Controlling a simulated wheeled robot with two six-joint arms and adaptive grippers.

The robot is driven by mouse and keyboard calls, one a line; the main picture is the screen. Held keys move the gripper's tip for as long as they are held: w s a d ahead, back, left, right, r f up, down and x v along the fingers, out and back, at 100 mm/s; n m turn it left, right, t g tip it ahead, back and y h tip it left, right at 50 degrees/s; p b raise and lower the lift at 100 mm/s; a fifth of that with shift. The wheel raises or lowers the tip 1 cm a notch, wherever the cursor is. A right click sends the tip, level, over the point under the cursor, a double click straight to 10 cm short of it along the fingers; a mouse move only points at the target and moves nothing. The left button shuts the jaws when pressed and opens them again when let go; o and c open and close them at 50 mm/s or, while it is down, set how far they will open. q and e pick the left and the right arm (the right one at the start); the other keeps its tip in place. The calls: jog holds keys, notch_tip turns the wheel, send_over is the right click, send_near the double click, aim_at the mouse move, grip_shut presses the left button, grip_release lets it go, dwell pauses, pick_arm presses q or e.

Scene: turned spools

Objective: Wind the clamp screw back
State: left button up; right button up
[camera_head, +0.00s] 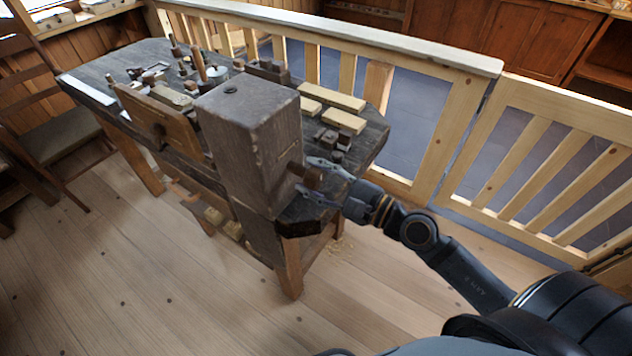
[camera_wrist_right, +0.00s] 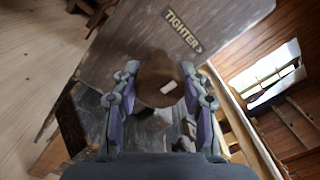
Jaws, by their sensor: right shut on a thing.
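The clamp screw (camera_head: 306,174) is a brown wooden knob on the right face of a large dark wooden block (camera_head: 245,140) at the end of the workbench. In the right wrist view, the screw's round end (camera_wrist_right: 160,79) has a small white mark, and the block behind it (camera_wrist_right: 135,40) carries the word "TIGHTER" with an arrow. My right gripper (camera_head: 322,182) is shut on the screw, one finger on each side of it; its fingers also show in the right wrist view (camera_wrist_right: 158,95). My left gripper is not in view.
The workbench (camera_head: 375,140) holds tools, small dark blocks (camera_head: 332,139) and pale wooden bars (camera_head: 344,121). A wooden railing (camera_head: 440,120) runs behind it and a slatted gate (camera_head: 550,165) stands to the right. The plank floor (camera_head: 130,270) in front is clear.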

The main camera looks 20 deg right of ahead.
jog(key=n+b, duration=0.1)
jog(key=n, duration=0.2)
jog(key=shift+r+n, duration=0.1)
jog(key=shift+n, duration=0.3)
jog(key=n+b, duration=0.1)
jog(key=n, duration=0.3)
jog(key=shift+n, duration=0.3)
jog(key=n+b, duration=0.1)
jog(key=n, duration=0.2)
jog(key=shift+r+n, duration=0.1)
jog(key=shift+n, duration=0.2)
jog(key=n+b, duration=0.1)
jog(key=n, duration=0.3)
jog(key=shift+n, duration=0.3)
jog(key=n, duration=0.7)
jog(key=shift+b, duration=0.35)
jog(key=n, duration=0.3)
jog(key=shift+n, duration=2.3)
